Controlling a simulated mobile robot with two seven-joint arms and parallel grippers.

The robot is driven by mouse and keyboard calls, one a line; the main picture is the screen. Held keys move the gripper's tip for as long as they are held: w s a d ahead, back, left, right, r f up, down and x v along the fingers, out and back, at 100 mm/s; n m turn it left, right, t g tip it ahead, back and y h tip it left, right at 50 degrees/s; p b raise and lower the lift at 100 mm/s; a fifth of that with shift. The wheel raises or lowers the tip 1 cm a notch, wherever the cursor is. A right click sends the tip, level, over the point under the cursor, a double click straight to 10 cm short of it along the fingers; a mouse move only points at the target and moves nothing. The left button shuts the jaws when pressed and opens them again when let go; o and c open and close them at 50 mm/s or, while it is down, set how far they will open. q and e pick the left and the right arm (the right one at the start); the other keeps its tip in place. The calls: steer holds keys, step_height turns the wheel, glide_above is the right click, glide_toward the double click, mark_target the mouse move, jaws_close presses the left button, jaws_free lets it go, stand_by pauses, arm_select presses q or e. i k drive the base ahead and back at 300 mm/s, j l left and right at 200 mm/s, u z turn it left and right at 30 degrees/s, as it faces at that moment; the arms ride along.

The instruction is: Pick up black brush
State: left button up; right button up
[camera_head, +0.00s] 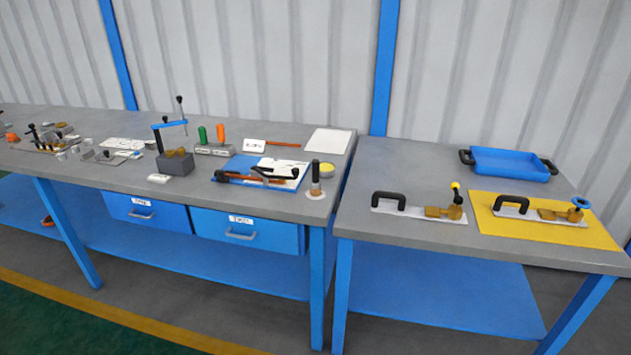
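I cannot tell for sure which thing is the black brush. One candidate is an upright black-handled tool (315,172) with a pale round lower part, at the right front corner of the long workbench (95,178). Another is a dark slender tool (268,174) lying on a blue board (240,163), together with reddish-brown sticks and white paper. Neither of my grippers shows in the head view, and nothing is held in sight.
The right table (420,160) holds black-handled plates (415,208), a yellow mat (580,238) and a blue tray (510,163).

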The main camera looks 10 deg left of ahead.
mark_target(316, 184)
steer(key=i+j+z, duration=0.15)
steer(key=j, duration=0.25)
steer(key=i+j+z, duration=0.2)
steer(key=j, duration=0.25)
steer(key=i+j+z, duration=0.15)
steer(key=j, duration=0.3)
steer(key=j+z, duration=0.2)
steer(key=j, duration=0.25)
